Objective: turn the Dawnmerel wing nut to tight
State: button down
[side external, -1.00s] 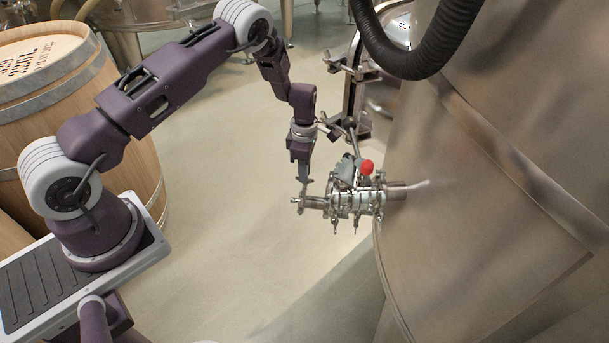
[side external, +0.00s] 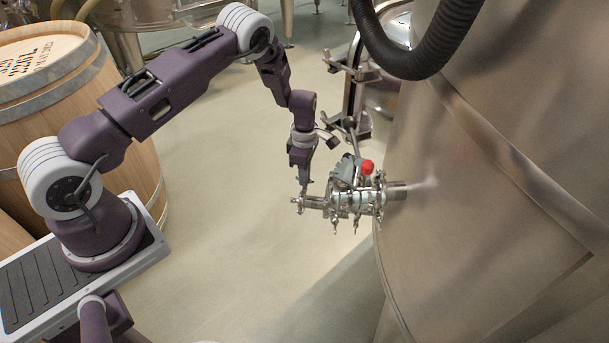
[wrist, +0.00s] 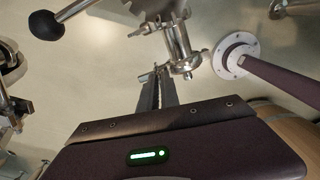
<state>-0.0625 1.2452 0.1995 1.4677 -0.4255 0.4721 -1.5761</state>
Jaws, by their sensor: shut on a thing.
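The steel valve assembly (side external: 350,198) sticks out of the big vat, with a red-knobbed part on top and several clamps around it. My gripper (side external: 303,191) points down at its free left end, above the small end clamp. In the wrist view my gripper's narrow fingers (wrist: 157,78) are together on a small metal piece at that clamp, the wing nut (wrist: 145,77). The fingers hide most of the nut. No Dawnmerel name is readable, and I cannot tell how tight the nut is.
The steel vat (side external: 500,190) fills the right side. A dark ribbed hose (side external: 440,45) hangs above the valve. A hatch with clamps (side external: 352,95) lies behind it. A wooden barrel (side external: 110,120) stands at the left. The floor below is clear.

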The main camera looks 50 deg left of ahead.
jog(key=m, duration=0.7)
jog(key=shift+m, duration=0.4)
jog(key=m, duration=1.2)
jog(key=shift+m, duration=0.3)
jog(key=m, duration=0.3)
jog(key=shift+m, duration=0.4)
jog(key=m, duration=0.3)
jog(key=shift+m, duration=1.9)
